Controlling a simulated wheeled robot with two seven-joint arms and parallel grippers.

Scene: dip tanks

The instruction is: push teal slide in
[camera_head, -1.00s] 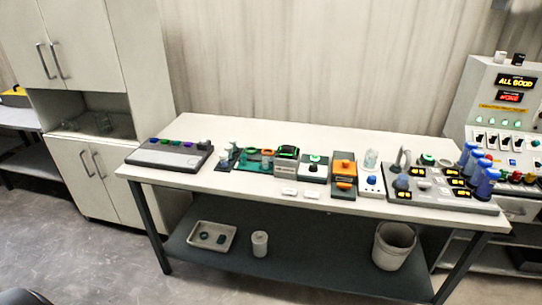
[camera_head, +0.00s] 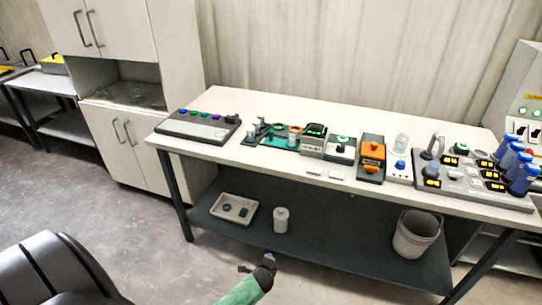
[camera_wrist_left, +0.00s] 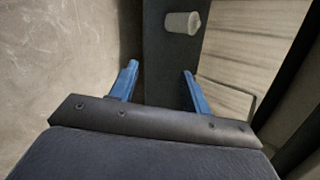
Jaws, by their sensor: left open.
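A grey control box (camera_head: 198,127) lies at the left end of the bench top, with a row of several small coloured pieces along its back, green and purple among them. They are too small to tell which one is the teal slide. My left gripper shows in the left wrist view (camera_wrist_left: 160,82) with its two blue fingers spread wide and nothing between them. It points toward the lower shelf, with a white cylinder (camera_wrist_left: 182,23) beyond the fingers, and is away from the control box. I cannot make out its fingers in the head view. My right gripper is not in view.
Right of the box, the bench holds a teal tray, an orange unit (camera_head: 372,157) and a grey panel with blue-capped bottles (camera_head: 508,158). The lower shelf carries a white tray (camera_head: 233,208) and a bucket (camera_head: 415,233).

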